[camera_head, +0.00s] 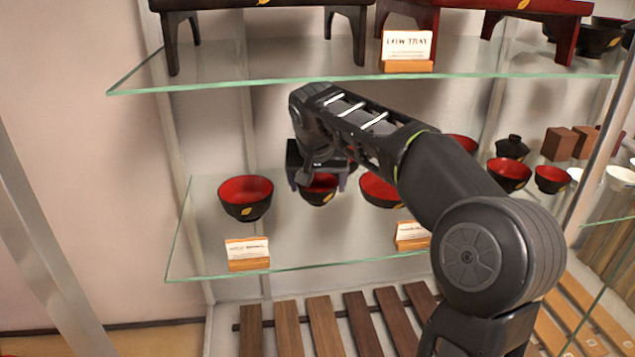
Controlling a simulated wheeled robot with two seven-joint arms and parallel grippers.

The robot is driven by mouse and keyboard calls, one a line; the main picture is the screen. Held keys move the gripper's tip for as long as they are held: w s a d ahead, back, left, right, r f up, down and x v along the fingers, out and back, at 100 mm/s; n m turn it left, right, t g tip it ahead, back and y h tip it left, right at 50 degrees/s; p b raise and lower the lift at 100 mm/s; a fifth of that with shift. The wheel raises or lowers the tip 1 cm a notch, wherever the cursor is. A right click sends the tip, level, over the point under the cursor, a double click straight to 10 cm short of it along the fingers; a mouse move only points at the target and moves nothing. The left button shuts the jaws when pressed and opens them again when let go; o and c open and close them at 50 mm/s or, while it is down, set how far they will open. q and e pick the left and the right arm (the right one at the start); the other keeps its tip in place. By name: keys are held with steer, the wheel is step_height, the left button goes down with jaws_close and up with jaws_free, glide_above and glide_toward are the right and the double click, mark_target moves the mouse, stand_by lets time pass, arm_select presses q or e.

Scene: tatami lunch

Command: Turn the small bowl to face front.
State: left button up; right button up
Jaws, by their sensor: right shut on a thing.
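The small bowl (318,195) is black outside and red inside, with a gold leaf mark on its front. It stands on the middle glass shelf (290,255). My right gripper (318,184) reaches in from the right and is shut on this bowl from above and behind. The gripper and wrist hide the bowl's back rim. My left gripper is not in view.
A larger black and red bowl (246,197) stands to the left, and another bowl (380,190) close to the right. Card stands (248,253) line the shelf's front edge. The upper glass shelf (270,80) carries low trays above my arm.

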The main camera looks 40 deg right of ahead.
stand_by(0.4)
steer(key=shift+m+g+h, duration=0.4)
steer(key=shift+m, duration=0.6)
steer(key=shift+r+m+g+h, duration=0.1)
steer(key=shift+m+g+h, duration=0.3)
steer(key=shift+m, duration=0.7)
steer(key=shift+f+b, duration=0.5)
steer(key=shift+f, duration=0.3)
steer(key=shift+f, duration=0.25)
steer(key=o, duration=1.5)
steer(key=shift+r, duration=0.1)
